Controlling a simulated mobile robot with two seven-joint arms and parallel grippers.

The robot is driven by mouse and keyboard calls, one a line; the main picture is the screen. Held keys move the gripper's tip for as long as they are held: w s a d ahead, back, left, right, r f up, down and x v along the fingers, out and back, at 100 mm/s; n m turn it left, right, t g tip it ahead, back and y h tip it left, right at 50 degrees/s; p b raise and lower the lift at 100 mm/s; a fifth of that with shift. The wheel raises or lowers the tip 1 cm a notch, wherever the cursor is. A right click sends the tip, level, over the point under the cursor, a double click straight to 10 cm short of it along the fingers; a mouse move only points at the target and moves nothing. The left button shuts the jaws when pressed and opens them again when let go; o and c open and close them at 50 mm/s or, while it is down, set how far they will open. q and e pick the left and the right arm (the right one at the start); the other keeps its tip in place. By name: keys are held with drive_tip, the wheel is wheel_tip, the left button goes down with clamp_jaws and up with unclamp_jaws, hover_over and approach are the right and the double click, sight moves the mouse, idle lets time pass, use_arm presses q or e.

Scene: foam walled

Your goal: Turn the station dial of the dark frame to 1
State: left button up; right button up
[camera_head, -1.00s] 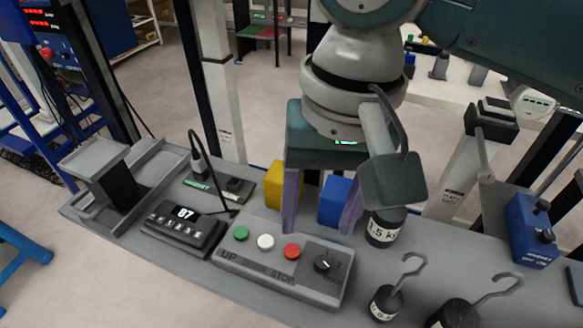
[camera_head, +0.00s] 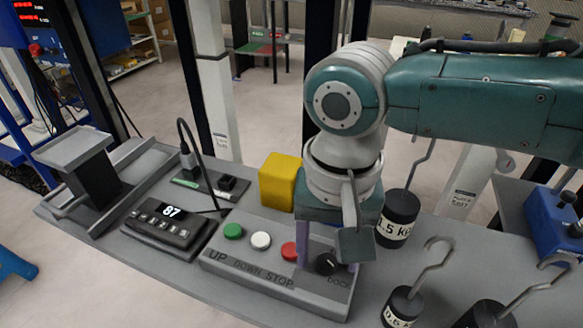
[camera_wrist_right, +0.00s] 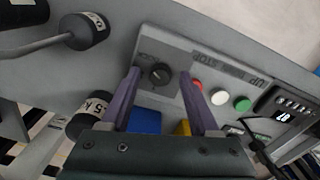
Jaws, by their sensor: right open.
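The station dial is a small black round knob (camera_head: 326,263) with a light pointer mark, at the right end of the grey control box (camera_head: 275,279). The knob also shows in the wrist view (camera_wrist_right: 160,74). Its number markings are too small or covered to read. My right gripper (camera_head: 328,252) is open over that end of the box, pointing down. In the wrist view its purple fingers (camera_wrist_right: 160,82) stand on either side of the knob, with clear gaps; I cannot tell whether they reach down to it. My left gripper is not in view. Dark upright posts (camera_head: 320,70) stand behind the bench.
Green, white and red buttons (camera_head: 261,240) sit left of the knob. A yellow block (camera_head: 280,181) stands behind the box, a blue block (camera_wrist_right: 145,121) beside it. Hooked black weights (camera_head: 398,213) stand close on the right. A display unit reading 87 (camera_head: 169,224) is left.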

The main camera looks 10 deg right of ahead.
clamp_jaws()
idle(0.5)
